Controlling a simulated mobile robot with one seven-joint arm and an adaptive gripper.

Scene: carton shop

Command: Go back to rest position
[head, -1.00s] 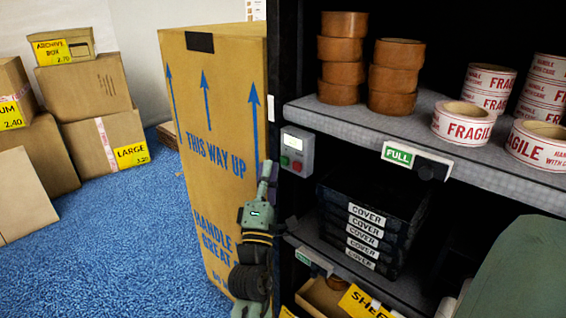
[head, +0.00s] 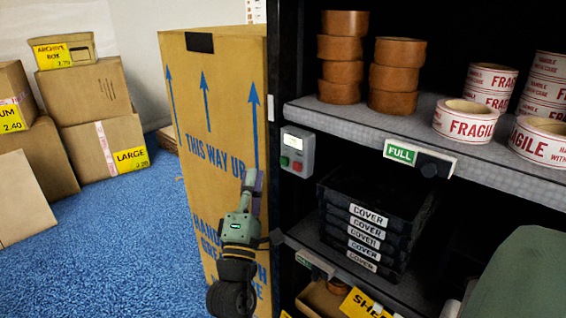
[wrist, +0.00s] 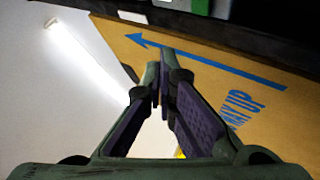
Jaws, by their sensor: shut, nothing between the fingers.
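My gripper (head: 251,188) is in front of the tall brown carton (head: 214,120) marked THIS WAY UP, just left of the black shelf's upright. Its fingers point up. In the wrist view my gripper (wrist: 159,88) has its fingertips together, with nothing held between them. The carton (wrist: 215,75) fills the right of that view, with a blue arrow and part of its lettering showing.
A grey box with green and red buttons (head: 297,152) is on the shelf upright. Black trays labelled COVER (head: 365,225), brown tape rolls (head: 397,75) and FRAGILE rolls (head: 462,122) fill the shelves. Priced cartons (head: 105,143) stand at left; blue floor (head: 120,235) is clear.

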